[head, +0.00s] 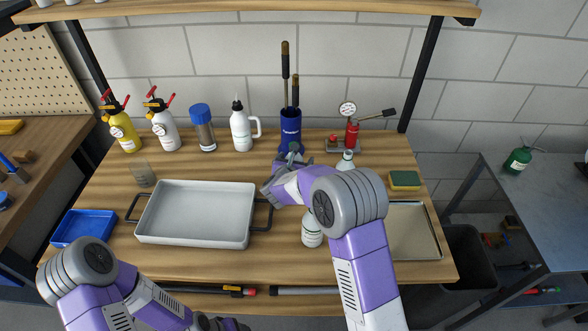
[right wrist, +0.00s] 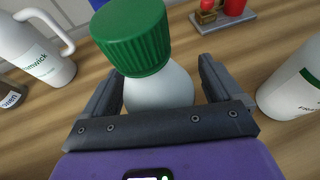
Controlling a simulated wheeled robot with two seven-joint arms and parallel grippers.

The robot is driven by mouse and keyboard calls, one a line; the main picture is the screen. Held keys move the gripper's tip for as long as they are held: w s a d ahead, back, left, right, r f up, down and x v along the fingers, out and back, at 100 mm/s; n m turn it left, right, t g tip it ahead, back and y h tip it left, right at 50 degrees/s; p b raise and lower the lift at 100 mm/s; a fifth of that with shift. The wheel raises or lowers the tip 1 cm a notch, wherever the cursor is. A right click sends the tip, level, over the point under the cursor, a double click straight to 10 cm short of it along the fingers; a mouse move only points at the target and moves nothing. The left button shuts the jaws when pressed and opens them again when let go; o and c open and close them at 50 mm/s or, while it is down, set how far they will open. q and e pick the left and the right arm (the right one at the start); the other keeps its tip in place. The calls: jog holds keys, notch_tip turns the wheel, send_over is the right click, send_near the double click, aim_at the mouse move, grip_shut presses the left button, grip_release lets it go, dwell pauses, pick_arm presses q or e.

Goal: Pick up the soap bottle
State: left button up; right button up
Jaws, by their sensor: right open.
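A white bottle with a ribbed green cap (right wrist: 133,38) stands between the two fingers of my right gripper (right wrist: 160,92) in the right wrist view. The fingers are open, one on each side of it; whether they touch it I cannot tell. In the head view my right gripper (head: 278,176) is over the middle of the table and largely hides this bottle. No soap label is readable, so I cannot tell for sure that this is the soap bottle. My left gripper (head: 222,323) is low at the bottom edge, partly cut off, its fingers unclear.
Another white bottle (head: 312,233) stands by my right forearm, and one (head: 345,161) behind it; a white bottle (right wrist: 296,82) is close right of the fingers. A grey tray (head: 195,238) lies left. A white jug (head: 241,132) and blue holder (head: 291,132) stand behind.

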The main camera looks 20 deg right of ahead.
jog(key=c, duration=1.2)
jog(key=shift+c, duration=0.2)
jog(key=shift+r, duration=0.1)
